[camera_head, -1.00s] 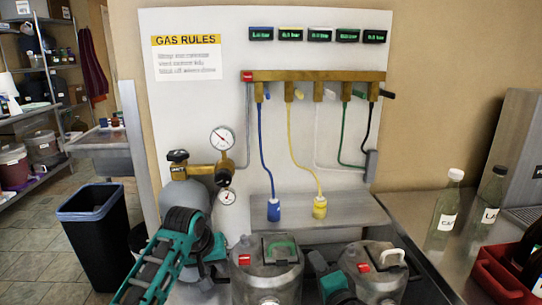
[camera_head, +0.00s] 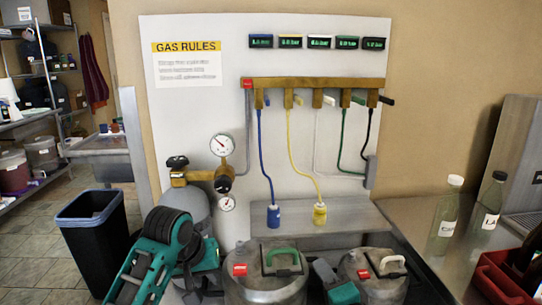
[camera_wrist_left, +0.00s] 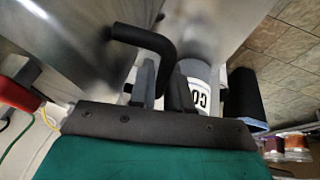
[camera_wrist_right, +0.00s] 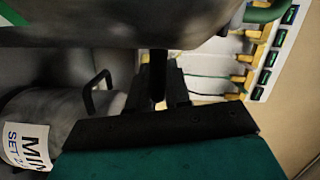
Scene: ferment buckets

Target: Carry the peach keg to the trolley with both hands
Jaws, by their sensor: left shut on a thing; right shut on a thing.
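A grey metal keg (camera_head: 265,287) with a green top handle and a red tag is between my arms at the bottom of the head view. No peach label is readable on it. My left gripper (camera_wrist_left: 163,88) is shut on its black side handle (camera_wrist_left: 150,40), against the steel wall of the keg (camera_wrist_left: 75,40). My right gripper (camera_wrist_right: 158,85) is shut on a black bar under the same keg's body (camera_wrist_right: 130,22) in the right wrist view. In the head view both gripper tips are hidden. I cannot make out a trolley.
A second keg (camera_head: 372,282) with a cream handle stands close on the right; its "MIN" label (camera_wrist_right: 28,142) shows in the right wrist view. A gas cylinder (camera_head: 187,207), a black bin (camera_head: 95,235) and a counter with bottles (camera_head: 447,215) surround. Floor shows at left.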

